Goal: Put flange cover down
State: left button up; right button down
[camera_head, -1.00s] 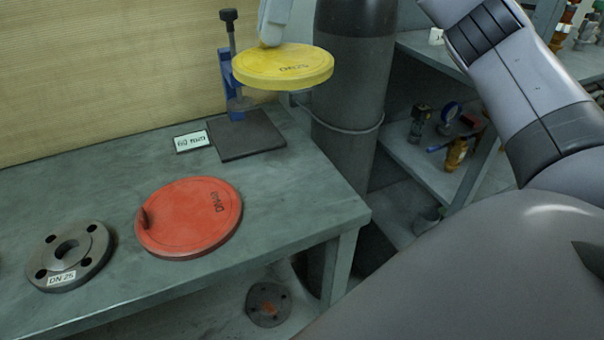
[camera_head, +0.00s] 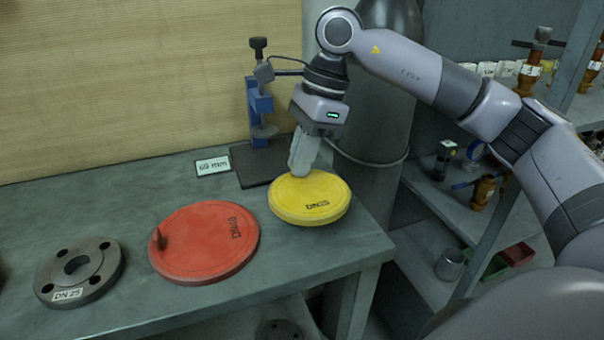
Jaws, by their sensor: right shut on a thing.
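The yellow flange cover (camera_head: 318,203), marked DN25, is a flat round disc at the right end of the grey workbench (camera_head: 130,190). My right gripper (camera_head: 301,172) comes down on it from above and is shut on its top, where the fingers hide what they grip. The cover looks level and is at or just above the bench top; I cannot tell whether it touches. A red cover (camera_head: 204,243) with a small handle lies just left of it. My left gripper is not in view.
A grey DN 25 flange (camera_head: 80,272) lies at the left of the bench. A blue stand (camera_head: 259,108) on a dark plate (camera_head: 240,166) and a 60 mm label (camera_head: 213,166) are behind. A dark cylinder (camera_head: 375,120) stands behind the bench's right end. Shelves with valves are at the right.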

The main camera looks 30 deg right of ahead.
notch_tip(320, 180, down, 3)
jog(key=shift+f, duration=0.15)
jog(key=shift+f+b, duration=0.2)
jog(key=shift+b, duration=0.1)
jog(key=c, duration=1.3)
grip_release()
jog(key=shift+o, duration=0.2)
jog(key=shift+r, duration=0.15)
